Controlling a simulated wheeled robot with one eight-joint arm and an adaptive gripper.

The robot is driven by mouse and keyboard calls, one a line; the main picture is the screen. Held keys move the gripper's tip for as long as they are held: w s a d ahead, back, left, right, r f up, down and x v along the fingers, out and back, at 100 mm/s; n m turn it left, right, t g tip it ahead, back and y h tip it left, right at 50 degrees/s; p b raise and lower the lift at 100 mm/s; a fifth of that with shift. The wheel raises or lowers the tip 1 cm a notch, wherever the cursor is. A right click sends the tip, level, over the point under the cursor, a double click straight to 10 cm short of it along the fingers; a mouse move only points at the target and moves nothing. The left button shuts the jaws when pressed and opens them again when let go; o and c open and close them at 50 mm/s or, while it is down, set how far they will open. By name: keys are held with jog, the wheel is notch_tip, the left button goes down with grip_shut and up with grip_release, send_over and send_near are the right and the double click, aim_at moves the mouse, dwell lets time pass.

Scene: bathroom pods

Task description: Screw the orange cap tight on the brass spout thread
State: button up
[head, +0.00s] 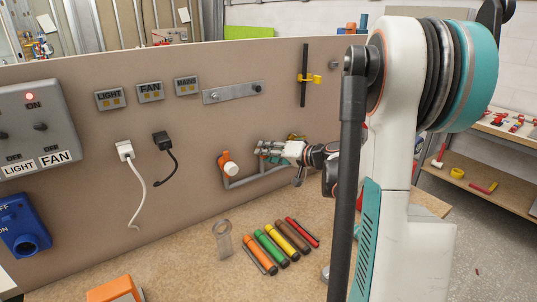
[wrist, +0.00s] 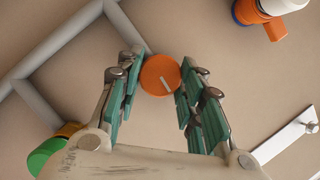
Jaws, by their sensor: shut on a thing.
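The orange cap (wrist: 160,75) is a round disc with a pale line on its face. In the wrist view it sits between the fingertips of my gripper (wrist: 162,78), which is shut on it. In the head view my gripper (head: 262,150) is at the board, beside the grey pipe (head: 262,177); I cannot make out the cap there. The brass spout thread is not visible; whether the cap is on it or apart from it, I cannot tell.
An orange and white fitting (head: 229,167) is left of my gripper; it also shows in the wrist view (wrist: 268,14). A green and yellow part (wrist: 52,150) is at lower left there. Several coloured tubes (head: 268,250) lie on the bench. Plugs (head: 125,150) are on the board.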

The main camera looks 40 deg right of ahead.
jog(key=shift+m+t+y+b, duration=0.45)
jog(key=shift+m+b, duration=0.2)
jog(key=shift+m, duration=0.45)
jog(key=shift+f, duration=0.15)
jog(key=shift+m+t+y+b, duration=0.35)
jog(key=shift+m+y+b, duration=0.25)
jog(key=shift+m, duration=0.8)
jog(key=m+t, duration=0.1)
jog(key=m, duration=0.2)
jog(key=shift+f, duration=0.1)
jog(key=o, duration=1)
jog(key=shift+w, duration=0.1)
jog(key=shift+o, duration=0.2)
